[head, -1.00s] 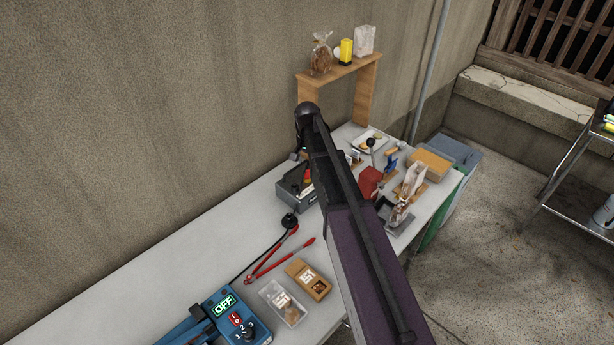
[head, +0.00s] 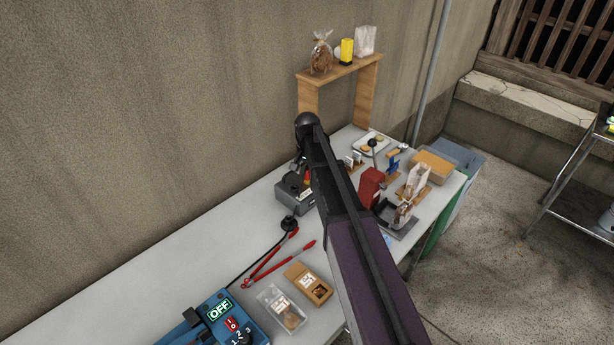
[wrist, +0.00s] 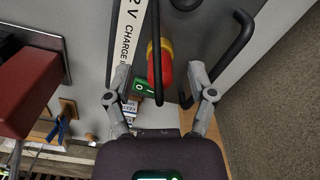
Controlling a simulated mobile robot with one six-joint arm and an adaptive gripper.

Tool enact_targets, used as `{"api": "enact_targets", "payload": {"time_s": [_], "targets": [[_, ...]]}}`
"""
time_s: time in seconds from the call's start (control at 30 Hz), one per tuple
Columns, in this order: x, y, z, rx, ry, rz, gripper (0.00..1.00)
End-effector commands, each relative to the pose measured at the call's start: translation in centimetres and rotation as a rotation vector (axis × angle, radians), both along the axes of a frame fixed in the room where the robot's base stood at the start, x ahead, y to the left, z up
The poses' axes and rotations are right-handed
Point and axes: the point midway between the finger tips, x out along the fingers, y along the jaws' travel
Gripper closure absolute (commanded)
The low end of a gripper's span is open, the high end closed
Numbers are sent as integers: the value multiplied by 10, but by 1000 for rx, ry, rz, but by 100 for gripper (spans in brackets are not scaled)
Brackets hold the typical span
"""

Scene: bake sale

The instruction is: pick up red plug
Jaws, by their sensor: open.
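The red plug (wrist: 166,73), with a yellow band at one end, shows in the wrist view between the fingers of my gripper (wrist: 161,72). The fingers are spread, with visible gaps on both sides of it. It is by the grey charger box (wrist: 125,45), which has a white label strip. A thin black bar crosses in front of the plug and hides part of it. In the head view a small red and yellow piece (head: 307,178) shows on the charger box (head: 295,201), beside my arm. My arm hides most of my gripper there.
A black handle (wrist: 240,45) curves right of the plug. A red machine (head: 370,186) stands right of the charger. Red tongs (head: 270,260), a black round piece on a cable (head: 289,223) and a blue device (head: 215,320) lie nearer. A wooden shelf (head: 340,68) stands behind.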

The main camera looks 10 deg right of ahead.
Motion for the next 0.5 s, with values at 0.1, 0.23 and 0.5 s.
{"api": "enact_targets", "payload": {"time_s": [0.1,0.23,0.5], "targets": [[0,0,0,0,0,0,28],[0,0,0,0,0,0,28],[0,0,0,0,0,0,100]]}}
